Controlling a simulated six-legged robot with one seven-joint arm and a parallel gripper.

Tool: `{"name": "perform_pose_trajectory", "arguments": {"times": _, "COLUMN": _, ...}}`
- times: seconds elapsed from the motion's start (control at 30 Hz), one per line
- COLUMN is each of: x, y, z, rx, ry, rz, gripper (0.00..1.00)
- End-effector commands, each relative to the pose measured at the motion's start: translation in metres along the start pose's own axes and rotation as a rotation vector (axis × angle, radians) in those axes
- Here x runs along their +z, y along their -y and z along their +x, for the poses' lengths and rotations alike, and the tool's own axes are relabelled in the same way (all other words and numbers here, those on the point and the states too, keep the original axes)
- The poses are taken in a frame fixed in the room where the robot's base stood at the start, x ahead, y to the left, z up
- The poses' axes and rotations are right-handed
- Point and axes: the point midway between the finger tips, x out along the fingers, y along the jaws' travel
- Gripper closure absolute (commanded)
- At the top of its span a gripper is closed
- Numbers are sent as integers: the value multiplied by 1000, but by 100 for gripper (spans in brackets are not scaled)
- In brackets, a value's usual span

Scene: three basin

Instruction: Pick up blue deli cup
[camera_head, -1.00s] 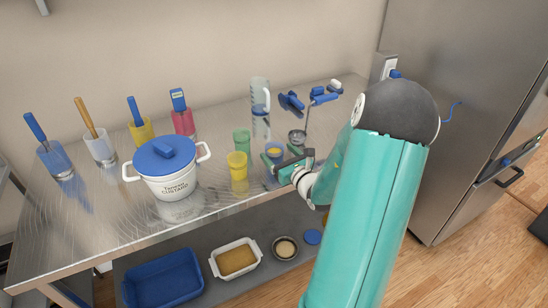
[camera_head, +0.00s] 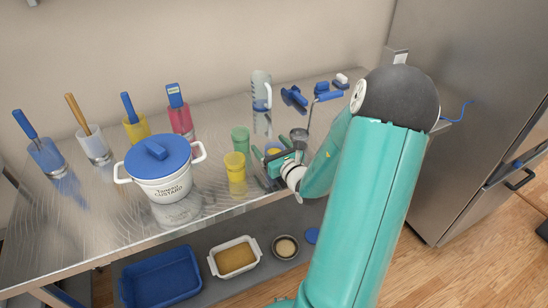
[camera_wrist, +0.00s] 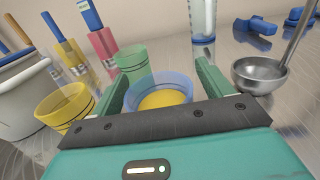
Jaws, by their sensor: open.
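The blue deli cup (camera_wrist: 158,80) is see-through with yellow contents. In the wrist view it stands between the two spread fingers of my gripper (camera_wrist: 162,82), and the gripper body hides its lower part. I cannot tell whether either finger touches it. In the head view only a bit of the blue cup (camera_head: 272,147) shows behind my gripper (camera_head: 268,170), which is open and low at the counter's front part.
A green cup (camera_head: 240,139) and a yellow cup (camera_head: 235,166) stand close on the left. A metal ladle (camera_wrist: 260,74) lies close on the right. A clear measuring jug (camera_head: 261,90) is behind. A white pot (camera_head: 163,188) stands farther left on the steel counter (camera_head: 90,225).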

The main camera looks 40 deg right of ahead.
Motion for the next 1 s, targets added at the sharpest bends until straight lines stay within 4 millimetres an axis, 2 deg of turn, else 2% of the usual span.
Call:
{"name": "perform_pose_trajectory", "arguments": {"times": 0.2, "x": 0, "y": -1, "z": -2, "rx": -1, "ry": 0, "rz": 0, "gripper": 21}}
{"name": "perform_pose_trajectory", "arguments": {"times": 0.27, "x": 0, "y": -1, "z": -3, "rx": -1, "ry": 0, "rz": 0, "gripper": 31}}
{"name": "perform_pose_trajectory", "arguments": {"times": 0.43, "x": 0, "y": -1, "z": -3, "rx": 0, "ry": 0, "rz": 0, "gripper": 64}}
{"name": "perform_pose_trajectory", "arguments": {"times": 0.47, "x": 0, "y": -1, "z": -2, "rx": 0, "ry": 0, "rz": 0, "gripper": 68}}
{"name": "perform_pose_trajectory", "arguments": {"times": 1.0, "x": 4, "y": 2, "z": 2, "rx": 2, "ry": -1, "rz": 0, "gripper": 68}}
